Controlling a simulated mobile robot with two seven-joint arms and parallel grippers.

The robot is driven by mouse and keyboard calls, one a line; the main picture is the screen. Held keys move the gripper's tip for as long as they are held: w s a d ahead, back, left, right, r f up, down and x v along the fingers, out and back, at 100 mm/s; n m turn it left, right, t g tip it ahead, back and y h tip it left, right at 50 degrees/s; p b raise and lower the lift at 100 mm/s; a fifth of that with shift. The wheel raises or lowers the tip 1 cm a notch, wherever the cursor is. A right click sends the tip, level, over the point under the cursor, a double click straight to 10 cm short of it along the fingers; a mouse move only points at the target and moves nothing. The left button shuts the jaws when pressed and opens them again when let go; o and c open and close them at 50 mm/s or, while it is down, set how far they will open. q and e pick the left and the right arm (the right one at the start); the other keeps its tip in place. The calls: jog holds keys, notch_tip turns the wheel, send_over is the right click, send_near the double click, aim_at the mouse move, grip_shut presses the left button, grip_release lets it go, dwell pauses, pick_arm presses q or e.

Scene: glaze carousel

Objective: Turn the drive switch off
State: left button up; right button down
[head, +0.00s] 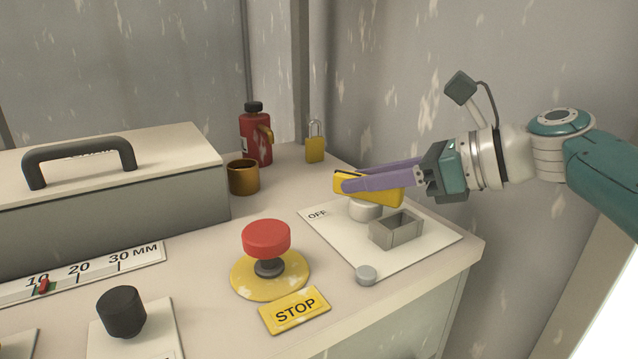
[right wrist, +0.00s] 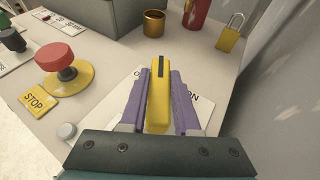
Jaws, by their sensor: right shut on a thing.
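The drive switch has a yellow bar handle (head: 375,190) on a round pale hub (head: 365,209), above a white plate (head: 335,237). The plate shows OFF at its left corner in the head view. In the right wrist view, ON shows at the right of the yellow handle (right wrist: 159,100), and a partly hidden label starting with O at its left. A black line marks the handle's far end, which points away from my right gripper, between the labels. My right gripper (head: 375,180) is shut on the handle, one purple finger on each side. My left gripper is not in view.
A grey open-topped block (head: 396,230) and a small grey knob (head: 366,274) are by the handle. A red stop button (head: 267,240) stands to the left. Behind are a brass cup (head: 243,177), a red bottle (head: 256,140) and a yellow padlock (head: 315,149).

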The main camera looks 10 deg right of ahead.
dwell(0.4)
jog(key=c, duration=0.6)
grip_release()
jog(key=shift+c, duration=0.2)
notch_tip(320, 180, up, 10)
jog(key=p, duration=0.5)
notch_tip(320, 180, up, 10)
jog(key=p, duration=0.3)
